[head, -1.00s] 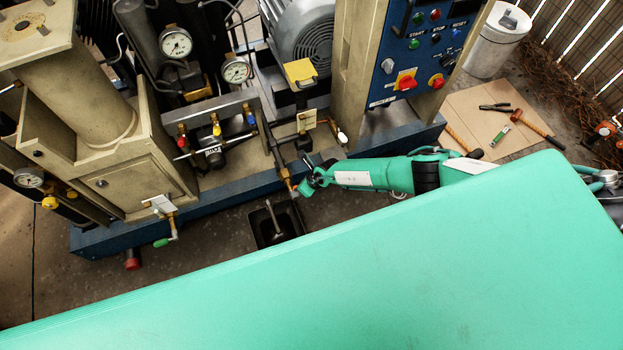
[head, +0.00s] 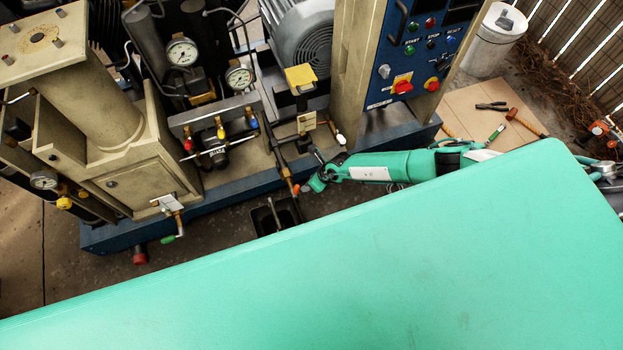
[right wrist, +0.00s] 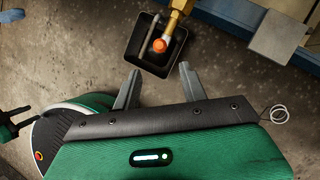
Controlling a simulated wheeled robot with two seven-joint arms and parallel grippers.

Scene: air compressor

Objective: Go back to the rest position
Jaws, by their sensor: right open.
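My right arm comes in from the right in the head view, and its wrist end (head: 318,182) is beside the orange-tipped drain pipe (head: 295,188) at the compressor's front. In the right wrist view my right gripper (right wrist: 160,86) is open, its two fingers apart with nothing between them. The pipe's brass end and orange tip (right wrist: 163,45) lie beyond the fingertips, apart from them. A black tray (right wrist: 135,52) sits on the ground under the pipe. My left gripper is in neither view.
The air compressor (head: 230,180) stands on a blue base across the back. Its blue control panel (head: 410,70) is at upper right. A board (head: 470,105) with tools and a white bin (head: 495,40) are at the right. My teal body covers the lower part of the head view.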

